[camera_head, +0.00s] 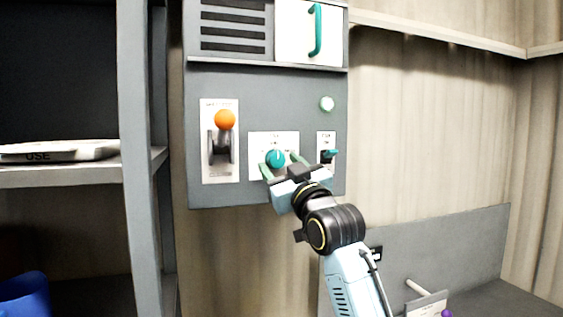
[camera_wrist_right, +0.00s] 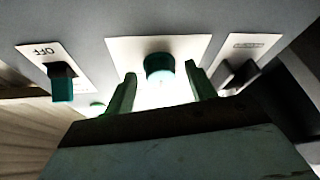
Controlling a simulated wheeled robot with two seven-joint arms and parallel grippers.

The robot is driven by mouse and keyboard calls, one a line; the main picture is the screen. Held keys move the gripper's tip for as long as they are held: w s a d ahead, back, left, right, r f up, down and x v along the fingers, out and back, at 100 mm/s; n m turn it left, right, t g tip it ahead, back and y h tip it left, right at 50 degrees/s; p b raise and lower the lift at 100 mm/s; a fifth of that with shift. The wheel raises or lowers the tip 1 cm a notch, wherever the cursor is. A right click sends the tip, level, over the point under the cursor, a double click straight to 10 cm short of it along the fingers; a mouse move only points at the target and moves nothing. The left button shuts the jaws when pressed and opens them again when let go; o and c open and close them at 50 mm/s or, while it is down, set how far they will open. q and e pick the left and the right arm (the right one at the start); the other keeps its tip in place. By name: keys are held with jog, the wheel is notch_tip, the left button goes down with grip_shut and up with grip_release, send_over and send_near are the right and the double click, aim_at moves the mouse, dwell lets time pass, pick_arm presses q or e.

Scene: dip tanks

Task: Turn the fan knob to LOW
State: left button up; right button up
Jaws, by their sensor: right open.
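The teal fan knob (camera_head: 275,158) sits on a white label plate (camera_head: 256,143) in the lower middle of the grey control panel (camera_head: 270,100). My right gripper (camera_head: 280,166) is open in front of it, its green fingers to either side of the knob. In the right wrist view the knob (camera_wrist_right: 159,68) shows between the two fingers (camera_wrist_right: 160,85), with a gap on each side. The label text and the knob's pointer setting are too small or hidden to read. My left gripper is not in view.
An orange-ball lever (camera_head: 224,120) is left of the knob. A teal toggle switch (camera_head: 329,154) is close on the right; it shows beside an OFF label in the wrist view (camera_wrist_right: 62,85). A grey shelf post (camera_head: 135,150) stands left.

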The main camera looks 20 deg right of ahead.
jog(key=shift+c, duration=0.2)
jog(key=shift+w, duration=0.1)
jog(key=c, duration=0.9)
jog(key=shift+n, duration=0.5)
jog(key=n+y, duration=0.1)
jog(key=n, duration=0.1)
jog(key=n+g+y, duration=0.1)
jog(key=n, duration=0.1)
jog(key=n+g+y, duration=0.1)
jog(key=n, duration=0.2)
jog(key=shift+d+r, duration=0.25)
jog(key=shift+d, duration=0.1)
jog(key=n+g, duration=0.1)
jog(key=n, duration=0.1)
jog(key=n+y, duration=0.1)
jog(key=n, duration=0.1)
jog(key=shift+d+r+g, duration=0.1)
jog(key=shift+r+g, duration=0.05)
jog(key=shift+g, duration=0.25)
jog(key=shift+r+n+g, duration=0.1)
jog(key=shift+n+g, duration=0.5)
jog(key=shift+n, duration=0.8)
